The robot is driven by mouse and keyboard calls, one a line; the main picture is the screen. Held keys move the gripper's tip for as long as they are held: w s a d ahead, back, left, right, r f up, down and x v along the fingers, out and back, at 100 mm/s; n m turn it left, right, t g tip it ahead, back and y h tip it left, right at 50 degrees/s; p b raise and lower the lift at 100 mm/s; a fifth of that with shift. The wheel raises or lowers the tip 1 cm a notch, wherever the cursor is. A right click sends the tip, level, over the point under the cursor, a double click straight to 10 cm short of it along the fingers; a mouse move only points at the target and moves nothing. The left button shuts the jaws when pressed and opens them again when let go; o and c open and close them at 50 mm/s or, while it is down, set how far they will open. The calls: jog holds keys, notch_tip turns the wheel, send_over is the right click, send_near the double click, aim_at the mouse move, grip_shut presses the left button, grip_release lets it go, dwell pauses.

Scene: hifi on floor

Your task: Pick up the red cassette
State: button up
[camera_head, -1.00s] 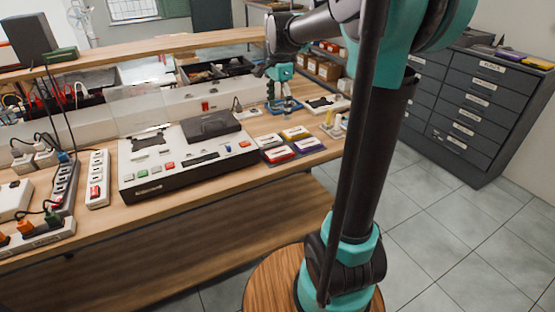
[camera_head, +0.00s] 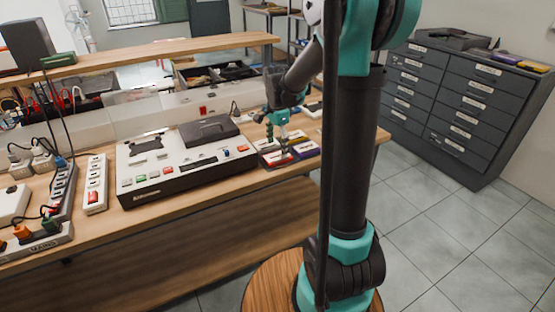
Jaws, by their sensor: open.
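The red cassette (camera_head: 277,159) lies flat on the bench at the front of a small group of cassettes, to the right of the grey tape deck. My gripper (camera_head: 284,147) points down just above the group, very near the far side of the red cassette. It is open, and I see nothing held in it. Its fingertips are small and hard to make out. I cannot tell whether they touch any cassette. The gripper hides part of the cassettes behind it.
A purple cassette (camera_head: 306,149) lies close on the right of the red one. The tape deck (camera_head: 185,160) stands to the left, with power strips (camera_head: 95,185) beyond it. The bench's front edge is close in front of the cassettes. A drawer cabinet (camera_head: 460,110) stands at the right.

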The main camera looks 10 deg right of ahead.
aim_at(277, 156)
jog(key=shift+f, duration=1.9)
jog(key=shift+c, duration=0.4)
jog(key=c, duration=1.2)
jog(key=shift+o, duration=0.2)
jog(key=shift+r, duration=0.15)
